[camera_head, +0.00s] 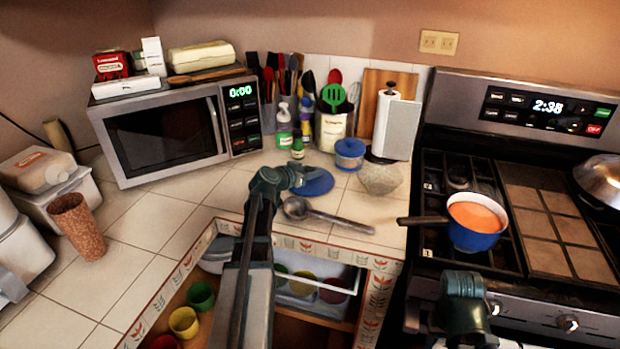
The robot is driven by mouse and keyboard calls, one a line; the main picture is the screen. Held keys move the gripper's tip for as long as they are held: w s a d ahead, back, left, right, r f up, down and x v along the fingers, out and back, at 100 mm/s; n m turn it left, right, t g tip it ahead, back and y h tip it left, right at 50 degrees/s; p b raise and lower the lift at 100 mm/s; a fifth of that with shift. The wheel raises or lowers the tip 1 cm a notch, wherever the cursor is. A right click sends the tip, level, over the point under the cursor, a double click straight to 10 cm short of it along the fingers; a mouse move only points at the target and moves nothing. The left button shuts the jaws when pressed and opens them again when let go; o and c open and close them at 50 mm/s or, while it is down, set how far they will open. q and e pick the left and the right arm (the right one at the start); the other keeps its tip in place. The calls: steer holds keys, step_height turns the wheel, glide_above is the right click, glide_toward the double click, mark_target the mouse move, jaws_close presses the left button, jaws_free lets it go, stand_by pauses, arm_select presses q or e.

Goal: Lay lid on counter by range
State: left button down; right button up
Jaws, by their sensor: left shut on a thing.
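A round blue lid (317,184) is at the back of the tiled counter, left of the range. My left gripper (296,176) is shut on the lid's left edge. I cannot tell whether the lid touches the tiles or is just above them. A blue pot (474,235) with orange contents stands uncovered on the range (447,168), its dark handle pointing left over the counter edge. My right gripper (465,298) is low in front of the range; its fingers cannot be made out.
A metal ladle (330,214) lies in front of the lid. A stone-like bowl (380,179), a blue-lidded jar (350,153) and a paper towel holder (396,125) stand behind and right. A microwave (165,135) is left. An open cabinet with cups (184,321) is below.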

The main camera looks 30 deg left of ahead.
arm_select(q)
steer(key=shift+r, duration=0.1)
steer(key=shift+f, duration=0.25)
steer(key=shift+c, duration=2)
jaws_free()
steer(key=shift+r, duration=0.1)
steer(key=shift+r, duration=0.15)
steer(key=shift+s+r+p, duration=0.2)
steer(key=shift+s+p, duration=0.1)
steer(key=shift+s, duration=0.05)
steer(key=p+v, duration=0.4)
steer(key=v, duration=0.7)
steer(key=shift+s, duration=0.2)
